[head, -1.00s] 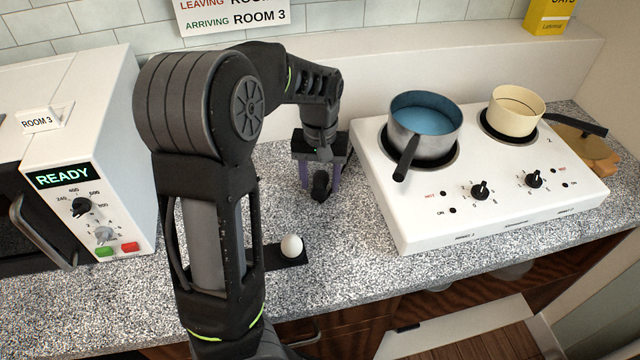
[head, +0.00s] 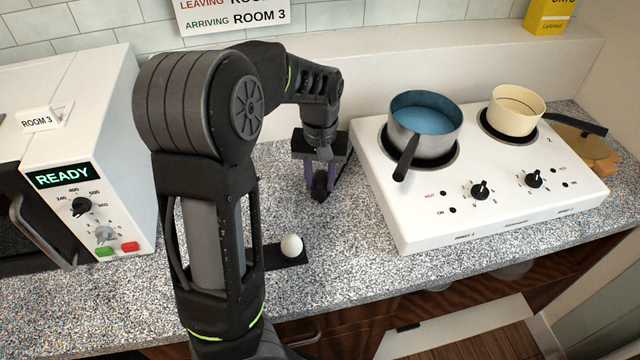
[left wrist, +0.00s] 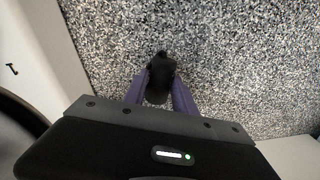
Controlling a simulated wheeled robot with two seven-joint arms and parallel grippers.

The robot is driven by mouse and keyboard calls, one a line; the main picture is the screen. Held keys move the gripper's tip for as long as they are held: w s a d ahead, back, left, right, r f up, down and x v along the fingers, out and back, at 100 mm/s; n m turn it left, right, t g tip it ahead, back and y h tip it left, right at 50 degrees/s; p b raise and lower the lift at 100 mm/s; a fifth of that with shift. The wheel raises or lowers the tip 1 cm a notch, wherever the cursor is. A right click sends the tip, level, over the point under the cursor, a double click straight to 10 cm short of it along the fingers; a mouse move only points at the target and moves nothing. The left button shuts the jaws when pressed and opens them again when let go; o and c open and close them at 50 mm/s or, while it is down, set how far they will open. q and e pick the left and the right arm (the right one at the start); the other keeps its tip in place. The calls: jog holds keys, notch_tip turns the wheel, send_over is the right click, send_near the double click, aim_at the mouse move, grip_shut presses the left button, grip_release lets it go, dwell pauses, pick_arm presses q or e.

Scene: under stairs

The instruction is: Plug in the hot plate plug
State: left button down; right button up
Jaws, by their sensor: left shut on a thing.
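My left gripper (head: 320,184) points down at the counter between the microwave-like oven and the hot plate. Its purple fingers are shut on a small black plug (head: 320,188). In the left wrist view the black plug (left wrist: 160,78) sits between the two fingers (left wrist: 159,92), over the speckled counter. The white hot plate (head: 480,205) stands just right of the gripper, with two knobs on its front. No socket can be made out, and the plug's cord is mostly hidden. My right gripper is not in view.
A steel pot with blue contents (head: 425,130) and a cream pot (head: 514,112) stand on the hot plate, handles sticking out. A white oven (head: 90,140) reading READY stands at left. An egg-like white object (head: 291,246) rests on a black piece (head: 275,258).

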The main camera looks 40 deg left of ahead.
aim_at(319, 181)
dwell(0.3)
pick_arm(q)
notch_tip(319, 181, up, 10)
dwell(0.5)
dwell(0.3)
jog(key=c, duration=1.5)
grip_release()
grip_shut()
